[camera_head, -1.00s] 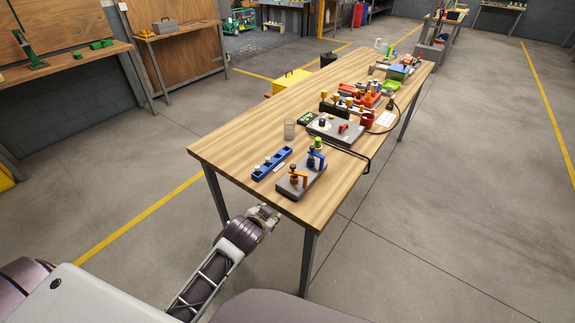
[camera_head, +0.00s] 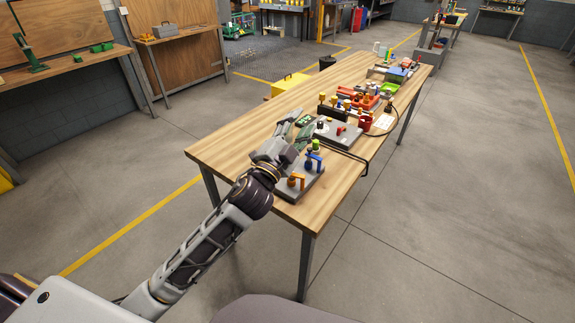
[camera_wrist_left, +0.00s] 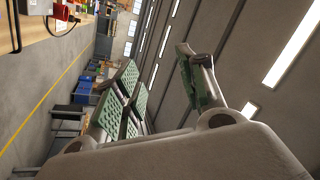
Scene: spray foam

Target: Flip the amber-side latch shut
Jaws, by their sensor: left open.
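An amber latch (camera_head: 297,181) and a blue latch (camera_head: 314,161) stand on a grey plate (camera_head: 312,186) at the near end of the wooden table. The amber latch is nearer to me. My left gripper (camera_head: 298,126) is over the table, left of and beyond the amber latch, its fingers pointing away from me. It does not appear to touch the latch. The left wrist view shows its green-padded fingers (camera_wrist_left: 158,65) spread, with nothing between them. My right gripper is not in view.
A grey plate with a red part (camera_head: 340,131) lies just beyond the latches, with a black cable (camera_head: 352,157) at its right. Several coloured parts and trays (camera_head: 365,98) crowd the far table. The table's left part (camera_head: 225,148) is bare.

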